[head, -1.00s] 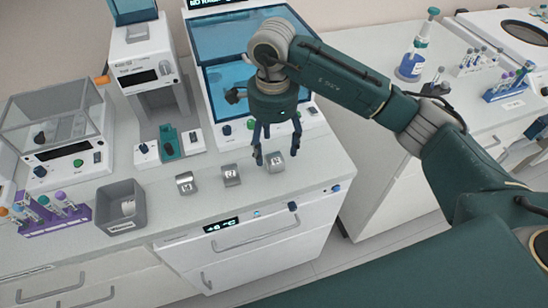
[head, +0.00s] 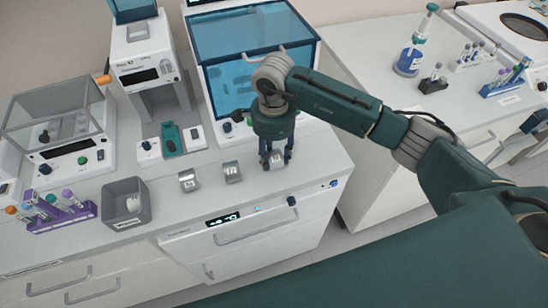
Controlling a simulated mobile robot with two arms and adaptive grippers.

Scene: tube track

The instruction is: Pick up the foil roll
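Three small silver pieces with dark markings stand in a row near the front of the white counter (head: 228,197). I take them to be foil rolls: a left one (head: 188,180), a middle one (head: 232,172) and a right one (head: 277,162). My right gripper (head: 277,163) points down over the right roll, with one dark finger on each side, close against it. The fingers appear shut on that roll, which seems to be still at counter height; its upper part is hidden by the gripper. My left gripper is not in view.
A grey open bin (head: 125,204) holding a white item and a purple tube rack (head: 60,214) stand to the left. A blue-lidded machine (head: 236,75) is behind the gripper. The counter between bin and rolls is clear.

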